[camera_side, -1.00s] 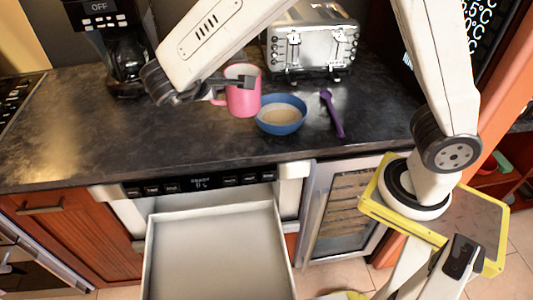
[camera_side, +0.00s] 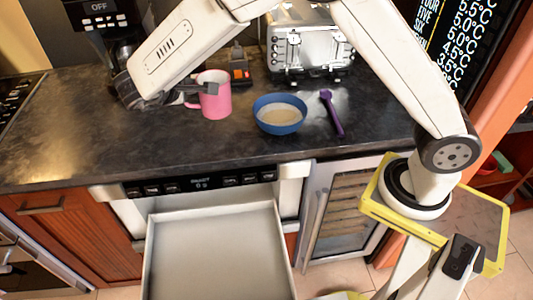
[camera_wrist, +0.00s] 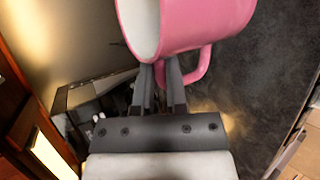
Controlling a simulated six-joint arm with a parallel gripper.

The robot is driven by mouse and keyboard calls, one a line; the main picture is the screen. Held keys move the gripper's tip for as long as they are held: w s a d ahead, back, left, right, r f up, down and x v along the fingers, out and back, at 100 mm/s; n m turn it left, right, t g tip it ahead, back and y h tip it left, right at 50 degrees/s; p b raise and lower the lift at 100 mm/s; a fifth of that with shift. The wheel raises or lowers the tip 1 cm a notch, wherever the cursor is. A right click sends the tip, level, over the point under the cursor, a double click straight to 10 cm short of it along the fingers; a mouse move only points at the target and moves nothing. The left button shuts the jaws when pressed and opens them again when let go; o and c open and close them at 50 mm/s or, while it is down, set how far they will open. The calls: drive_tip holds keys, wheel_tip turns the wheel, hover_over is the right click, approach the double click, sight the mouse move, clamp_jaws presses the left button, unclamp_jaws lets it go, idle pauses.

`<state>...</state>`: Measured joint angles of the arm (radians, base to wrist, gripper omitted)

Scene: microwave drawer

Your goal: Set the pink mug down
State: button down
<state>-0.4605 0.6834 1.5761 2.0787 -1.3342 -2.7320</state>
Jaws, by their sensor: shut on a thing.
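The pink mug (camera_side: 217,101) is upright over the dark counter, left of the blue bowl, in the side view. I cannot tell whether its base touches the counter. In the wrist view the mug (camera_wrist: 205,22) fills the top, with its pale inside and handle showing. My gripper (camera_side: 207,88) comes from the left and is shut on the mug on its handle side. The fingers (camera_wrist: 163,78) also show in the wrist view, by the handle; the exact contact is hidden.
The blue bowl (camera_side: 280,127) with beige contents and a purple spoon (camera_side: 332,112) are to the right. A silver toaster (camera_side: 310,48), a small black-and-orange object (camera_side: 239,70) and a coffee maker (camera_side: 110,40) stand behind. An open drawer (camera_side: 215,250) is below the counter. The front-left counter is clear.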

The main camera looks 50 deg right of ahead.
drive_tip(key=w+f, duration=0.5)
drive_tip(key=shift+w+a+f, duration=0.2)
drive_tip(key=shift+a+f, duration=0.15)
drive_tip(key=shift+f, duration=0.05)
drive_tip(key=shift+w+f, duration=0.15)
drive_tip(key=shift+f, duration=0.75)
drive_tip(key=shift+w+f, duration=0.1)
drive_tip(key=shift+f, duration=0.8)
drive_tip(key=shift+f, duration=0.2)
drive_tip(key=c, duration=0.7)
unclamp_jaws()
drive_tip(key=shift+o, duration=0.2)
drive_tip(key=shift+r, duration=0.1)
